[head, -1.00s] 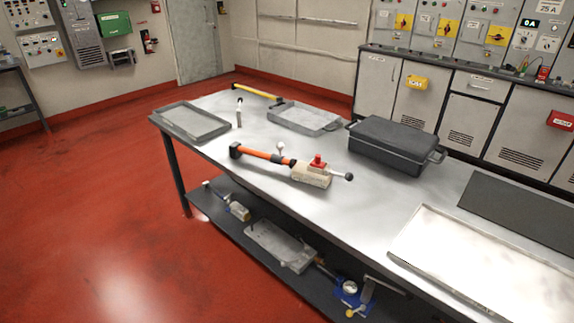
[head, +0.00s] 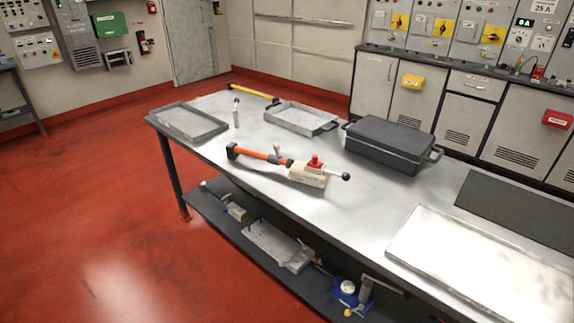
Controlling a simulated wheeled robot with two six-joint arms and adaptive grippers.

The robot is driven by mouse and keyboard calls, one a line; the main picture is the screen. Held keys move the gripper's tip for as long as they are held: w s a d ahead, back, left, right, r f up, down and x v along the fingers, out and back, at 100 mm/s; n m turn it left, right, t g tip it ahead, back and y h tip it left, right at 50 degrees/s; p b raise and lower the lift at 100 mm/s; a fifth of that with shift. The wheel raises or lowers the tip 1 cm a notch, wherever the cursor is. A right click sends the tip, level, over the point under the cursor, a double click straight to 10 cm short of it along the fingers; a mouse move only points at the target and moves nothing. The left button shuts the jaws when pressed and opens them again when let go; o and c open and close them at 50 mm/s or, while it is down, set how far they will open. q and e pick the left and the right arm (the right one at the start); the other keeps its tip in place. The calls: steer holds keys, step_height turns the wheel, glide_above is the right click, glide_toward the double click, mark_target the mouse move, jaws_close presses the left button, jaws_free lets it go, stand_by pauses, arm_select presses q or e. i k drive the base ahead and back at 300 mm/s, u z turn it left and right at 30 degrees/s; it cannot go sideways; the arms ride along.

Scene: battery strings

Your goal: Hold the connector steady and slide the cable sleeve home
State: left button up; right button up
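The connector (head: 307,175) is a cream block with a red knob on top and a black ball-ended lever at its right. It lies on the metal table (head: 365,215), near the middle. An orange cable (head: 256,154) runs left from it and ends in a black piece (head: 232,151). A small upright pin with a pale ball top stands by the cable at the connector's left end. I cannot tell which part is the sleeve or how far it sits on the connector. Neither of my grippers is in view.
A dark lidded case (head: 390,145) stands behind the connector. Grey trays (head: 188,122) and (head: 301,118) lie toward the far end. A large pale tray (head: 485,265) and a dark mat (head: 515,207) are at right. Tools lie on the lower shelf. The table front is clear.

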mark_target(273, 159)
steer(key=z, duration=0.15)
steer(key=k, duration=0.4)
steer(key=u, duration=1.05)
steer(key=i, duration=1.95)
steer(key=z, duration=1.05)
steer(key=i, duration=0.4)
steer(key=z, duration=0.45)
